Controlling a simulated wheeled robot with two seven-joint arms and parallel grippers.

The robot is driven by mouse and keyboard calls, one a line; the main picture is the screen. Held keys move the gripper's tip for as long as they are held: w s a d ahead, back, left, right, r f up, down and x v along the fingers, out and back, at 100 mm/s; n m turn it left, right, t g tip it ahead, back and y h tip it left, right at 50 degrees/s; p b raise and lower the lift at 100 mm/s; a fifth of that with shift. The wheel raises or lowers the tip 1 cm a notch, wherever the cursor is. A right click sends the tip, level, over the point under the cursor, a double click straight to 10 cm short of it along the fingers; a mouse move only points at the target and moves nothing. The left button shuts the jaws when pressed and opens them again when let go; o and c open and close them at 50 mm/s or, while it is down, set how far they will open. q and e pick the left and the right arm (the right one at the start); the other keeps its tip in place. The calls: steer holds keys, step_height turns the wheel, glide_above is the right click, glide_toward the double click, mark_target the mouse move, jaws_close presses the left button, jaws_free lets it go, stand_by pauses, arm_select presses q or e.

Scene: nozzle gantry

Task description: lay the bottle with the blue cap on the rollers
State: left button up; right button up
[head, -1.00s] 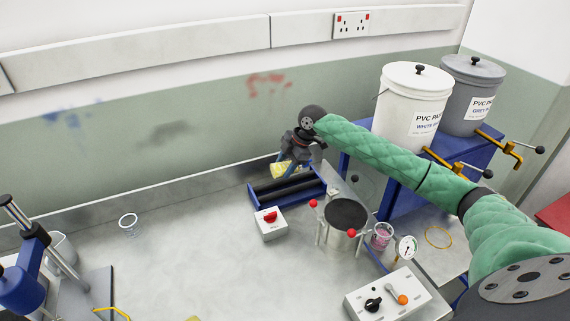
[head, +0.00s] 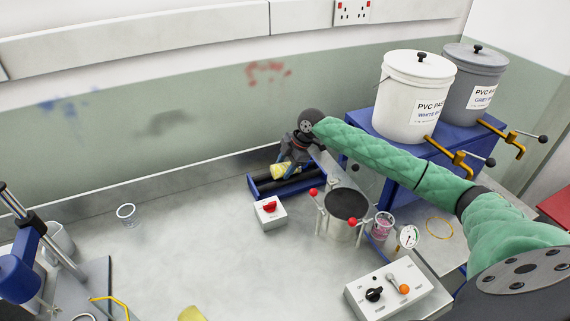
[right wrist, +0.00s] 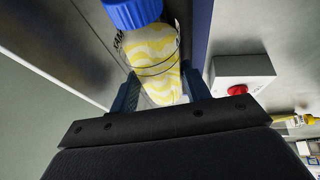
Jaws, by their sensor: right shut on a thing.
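The bottle (right wrist: 156,62) has a blue cap (right wrist: 133,12) and a yellow wavy label. In the right wrist view it lies between the two fingers of my right gripper (right wrist: 160,90), which is shut on it. In the head view, my right gripper (head: 290,166) points down over the roller unit, and the yellow bottle (head: 284,172) shows under it. The rollers (head: 267,186) are black bars in a blue frame by the back wall. I cannot tell whether the bottle touches them. My left gripper is not in view.
A white box with a red knob (head: 269,210) stands just in front of the rollers. A pot with red-knobbed clamps (head: 346,204) stands to their right. A clear cup (head: 126,215) is at left. The middle of the bench is clear.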

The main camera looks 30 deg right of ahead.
stand_by(0.4)
steer(key=o, duration=1.2)
steer(key=shift+c, duration=0.2)
steer(key=shift+r+p, duration=2.85)
steer(key=shift+r, duration=1.15)
